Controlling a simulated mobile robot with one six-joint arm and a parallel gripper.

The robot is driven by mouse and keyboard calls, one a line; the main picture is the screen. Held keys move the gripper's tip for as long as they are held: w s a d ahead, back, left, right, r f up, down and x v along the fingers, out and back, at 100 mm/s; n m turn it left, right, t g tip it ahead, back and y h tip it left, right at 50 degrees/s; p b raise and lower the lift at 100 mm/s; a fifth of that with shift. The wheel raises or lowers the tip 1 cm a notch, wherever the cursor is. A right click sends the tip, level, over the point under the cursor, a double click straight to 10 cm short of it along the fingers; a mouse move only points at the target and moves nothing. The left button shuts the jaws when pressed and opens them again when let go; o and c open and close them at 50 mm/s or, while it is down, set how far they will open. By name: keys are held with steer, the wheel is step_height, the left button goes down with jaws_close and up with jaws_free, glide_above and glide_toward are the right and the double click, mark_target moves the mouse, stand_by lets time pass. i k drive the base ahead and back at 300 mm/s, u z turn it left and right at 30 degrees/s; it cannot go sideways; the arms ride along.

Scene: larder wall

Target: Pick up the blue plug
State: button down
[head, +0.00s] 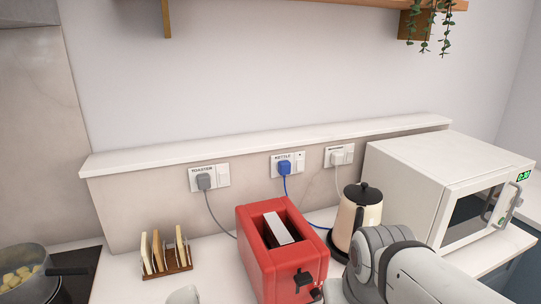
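The blue plug (284,168) sits in the wall socket labelled KETTLE (299,164), in the middle of the low backsplash. Its blue cord hangs down behind the red toaster (262,262) and shows again near the cream kettle (356,218). Part of my pale arm is at the lower right, in front of the kettle and below the plug. My gripper's fingers do not show in the head view, and nothing touches the plug.
A grey plug (204,182) is in the TOASTER socket at left and a white plug (338,159) in the socket at right. A ledge (270,142) runs above them. A toast rack (178,262), a microwave (408,190) and a pan (22,280) stand around.

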mark_target(284, 167)
steer(key=z, duration=0.55)
steer(key=k, duration=1.15)
steer(key=u, duration=0.7)
steer(key=i, duration=1)
steer(key=u, duration=0.1)
